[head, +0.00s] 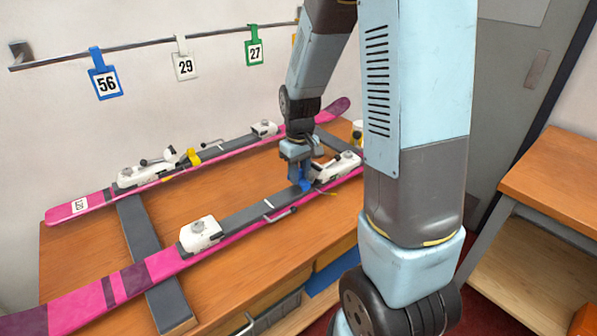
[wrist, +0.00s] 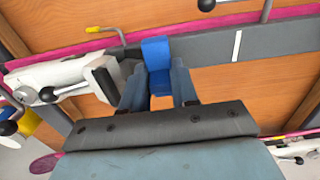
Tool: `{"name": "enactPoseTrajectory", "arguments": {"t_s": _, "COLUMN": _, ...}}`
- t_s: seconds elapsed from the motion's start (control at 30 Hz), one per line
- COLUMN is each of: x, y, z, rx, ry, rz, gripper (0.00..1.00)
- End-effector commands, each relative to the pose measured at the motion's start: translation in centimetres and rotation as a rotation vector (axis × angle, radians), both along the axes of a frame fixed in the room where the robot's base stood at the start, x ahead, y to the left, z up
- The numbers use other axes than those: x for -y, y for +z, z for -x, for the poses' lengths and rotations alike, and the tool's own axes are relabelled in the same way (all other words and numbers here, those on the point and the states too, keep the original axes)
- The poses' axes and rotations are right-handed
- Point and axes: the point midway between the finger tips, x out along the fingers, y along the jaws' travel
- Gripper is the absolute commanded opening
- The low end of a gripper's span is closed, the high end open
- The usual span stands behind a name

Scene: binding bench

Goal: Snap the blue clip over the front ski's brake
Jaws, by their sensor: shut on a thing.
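The front ski (head: 125,281) is pink with a grey top and lies along the near side of the bench. It also shows in the wrist view (wrist: 275,42). My gripper (head: 302,182) is at this ski, beside its right-hand white binding (head: 338,166). In the wrist view my gripper (wrist: 158,85) is shut on the blue clip (wrist: 156,54), whose upper end overlaps the ski's grey top. A thin brake arm with a yellow tip (wrist: 95,29) sticks out past the pink edge, left of the clip. I cannot tell whether the clip is around the brake.
The back ski (head: 75,208) lies behind, with a yellow clip (head: 193,157) by its binding. Dark crossbars (head: 140,236) support the skis on the wooden bench (head: 225,262). A wall rail holds tags 56 (head: 104,74), 29 (head: 185,66) and 27 (head: 255,52). A wooden table (head: 560,185) stands right.

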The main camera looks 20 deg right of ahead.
Motion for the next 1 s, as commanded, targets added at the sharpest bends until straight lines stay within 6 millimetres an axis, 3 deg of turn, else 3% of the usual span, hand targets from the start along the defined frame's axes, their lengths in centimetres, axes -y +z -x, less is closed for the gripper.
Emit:
{"name": "enactPoseTrajectory", "arguments": {"t_s": 0.8, "x": 0.00, "y": -1.01, "z": 0.01, "rx": 0.000, "ry": 0.000, "rz": 0.000, "gripper": 0.00}}
{"name": "enactPoseTrajectory", "arguments": {"t_s": 0.83, "x": 0.00, "y": -1.01, "z": 0.01, "rx": 0.000, "ry": 0.000, "rz": 0.000, "gripper": 0.32}}
{"name": "enactPoseTrajectory", "arguments": {"t_s": 1.0, "x": 0.03, "y": -1.02, "z": 0.01, "rx": 0.000, "ry": 0.000, "rz": 0.000, "gripper": 0.48}}
